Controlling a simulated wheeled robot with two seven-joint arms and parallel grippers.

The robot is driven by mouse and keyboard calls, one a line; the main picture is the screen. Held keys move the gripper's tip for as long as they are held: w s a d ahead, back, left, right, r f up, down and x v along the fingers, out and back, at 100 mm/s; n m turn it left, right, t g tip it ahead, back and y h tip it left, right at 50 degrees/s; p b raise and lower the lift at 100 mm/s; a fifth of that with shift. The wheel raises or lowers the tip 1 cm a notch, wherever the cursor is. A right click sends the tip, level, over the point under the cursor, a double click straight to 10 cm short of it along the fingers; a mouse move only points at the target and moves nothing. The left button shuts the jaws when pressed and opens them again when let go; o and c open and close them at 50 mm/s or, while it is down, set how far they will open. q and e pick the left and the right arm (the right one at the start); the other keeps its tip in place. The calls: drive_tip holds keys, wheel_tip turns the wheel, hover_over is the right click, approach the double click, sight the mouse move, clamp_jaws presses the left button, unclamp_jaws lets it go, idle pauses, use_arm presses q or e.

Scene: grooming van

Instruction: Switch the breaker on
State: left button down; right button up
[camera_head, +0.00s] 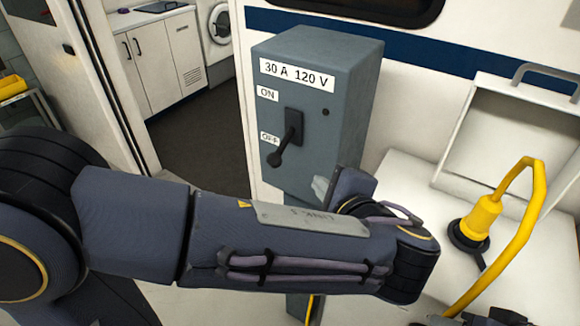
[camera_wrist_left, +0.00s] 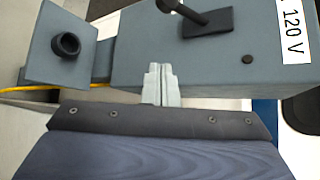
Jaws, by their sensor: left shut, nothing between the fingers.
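The grey breaker box (camera_head: 345,110) stands upright against the white wall, labelled 30 A 120 V. Its black lever (camera_head: 288,140) points down, with the knob beside the OFF label (camera_head: 269,138); the ON label (camera_head: 267,94) is above. My left gripper (camera_head: 320,187) is shut and empty, low by the right side of the box front, below and right of the lever. In the left wrist view its closed fingers (camera_wrist_left: 160,84) are in front of the box (camera_wrist_left: 135,60); the lever (camera_wrist_left: 185,12) is apart from them at the top edge. My left forearm hides the box's lower part.
A yellow plug (camera_head: 482,216) with a thick yellow cable is at the right, by a white open-fronted case (camera_head: 515,145). A grey plate with a round black socket (camera_wrist_left: 67,42) shows beside the box in the left wrist view. Dark machine parts show at the head view's bottom right edge.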

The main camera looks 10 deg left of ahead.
sight(283, 145)
use_arm(q)
drive_tip(key=shift+w, duration=0.1)
idle(0.3)
drive_tip(key=w+a+f+p, duration=0.1)
drive_tip(key=w+a+p, duration=0.2)
drive_tip(key=w+a, duration=0.2)
drive_tip(key=shift+w+a+f, duration=0.3)
drive_tip(key=shift+a+f, duration=0.1)
drive_tip(key=shift+a, duration=0.6)
drive_tip(key=shift+r, duration=0.1)
drive_tip(key=shift+s+r+p, duration=0.1)
drive_tip(key=shift+r+p, duration=0.05)
drive_tip(key=shift+p, duration=0.35)
